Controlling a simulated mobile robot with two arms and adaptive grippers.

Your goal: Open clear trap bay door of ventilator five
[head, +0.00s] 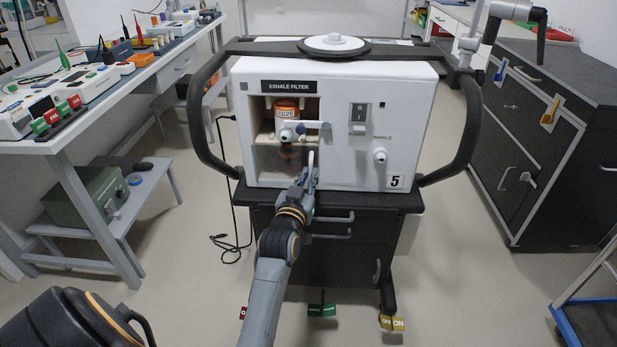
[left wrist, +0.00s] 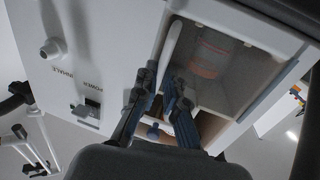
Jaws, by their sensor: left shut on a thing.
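Ventilator five (head: 409,120) is a white box on a dark cart with a "5" label at its lower right. Its bay, under the "EXHALE FILTER" label, holds an orange-banded filter (head: 287,110). The clear trap bay door (head: 275,160) covers the lower part of the bay; in the left wrist view the clear pane (left wrist: 225,75) shows an orange-banded jar behind it. A white upright door handle (left wrist: 172,45) stands at the pane's edge. My left gripper (head: 308,178) is at this handle, its fingers (left wrist: 162,88) shut on it. I cannot tell whether the door is ajar. My right gripper is out of view.
Black side rails (head: 203,125) flank the ventilator. A white lever with a blue knob (head: 310,125) sits above the door. A power switch (head: 358,113) is to the right. A bench (head: 125,85) stands left and a dark cabinet (head: 555,150) right. A cable lies on the floor.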

